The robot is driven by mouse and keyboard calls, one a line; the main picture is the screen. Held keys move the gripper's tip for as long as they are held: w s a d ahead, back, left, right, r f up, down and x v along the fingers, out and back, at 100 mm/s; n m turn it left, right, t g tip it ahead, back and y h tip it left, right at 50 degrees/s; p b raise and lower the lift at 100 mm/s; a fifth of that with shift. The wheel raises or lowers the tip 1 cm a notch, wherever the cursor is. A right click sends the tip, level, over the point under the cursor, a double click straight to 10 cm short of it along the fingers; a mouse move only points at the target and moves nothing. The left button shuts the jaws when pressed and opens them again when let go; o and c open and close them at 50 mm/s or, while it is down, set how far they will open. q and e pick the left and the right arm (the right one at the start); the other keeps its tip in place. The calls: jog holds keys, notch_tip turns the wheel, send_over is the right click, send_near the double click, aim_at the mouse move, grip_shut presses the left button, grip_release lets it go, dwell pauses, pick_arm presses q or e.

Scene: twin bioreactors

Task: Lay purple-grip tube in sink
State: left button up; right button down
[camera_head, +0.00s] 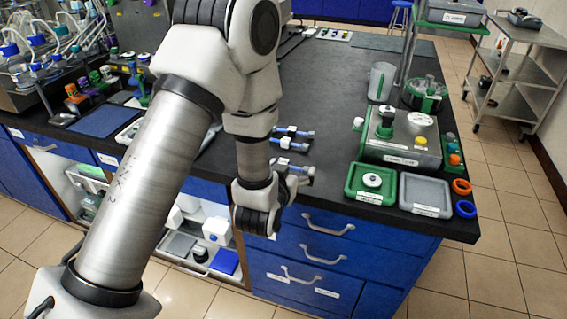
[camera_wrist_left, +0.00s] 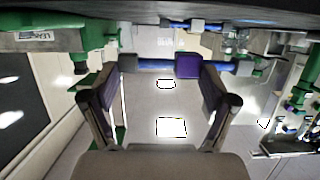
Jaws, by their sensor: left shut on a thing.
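In the left wrist view, the purple-grip tube (camera_wrist_left: 188,65) is a blue bar with a block-shaped purple grip, lying crosswise between the two fingers of my left gripper (camera_wrist_left: 160,88). The fingers are shut on it, and the purple grip is close to the right-hand finger. In the head view, my left gripper (camera_head: 288,176) is low by the front edge of the black bench, beside blue tube pieces with grey ends. The purple grip cannot be made out there. I cannot make out the sink for sure; my arm hides part of the bench. My right gripper is not in view.
Two more blue tube pieces (camera_head: 292,131) are just beyond the gripper. A green tray (camera_head: 354,194), a grey tray (camera_head: 425,211) and a machine with a yellow button (camera_head: 404,152) stand to the right. The bench middle (camera_head: 310,80) is clear. Blue drawers (camera_head: 325,235) are below.

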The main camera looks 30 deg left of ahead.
pick_arm(q)
jog(key=w+a, duration=0.2)
jog(key=w+a+p, duration=0.1)
jog(key=w+a, duration=0.3)
jog(key=shift+w+a+f, duration=0.25)
notch_tip(320, 180, down, 3)
jog(key=shift+r+p, duration=0.1)
jog(key=shift+p, duration=0.45)
jog(key=shift+f, duration=0.3)
jog(key=shift+f, duration=0.1)
jog(key=o, duration=0.8)
jog(key=shift+f, duration=0.1)
jog(key=shift+s+b, duration=0.1)
jog(key=shift+b, duration=0.2)
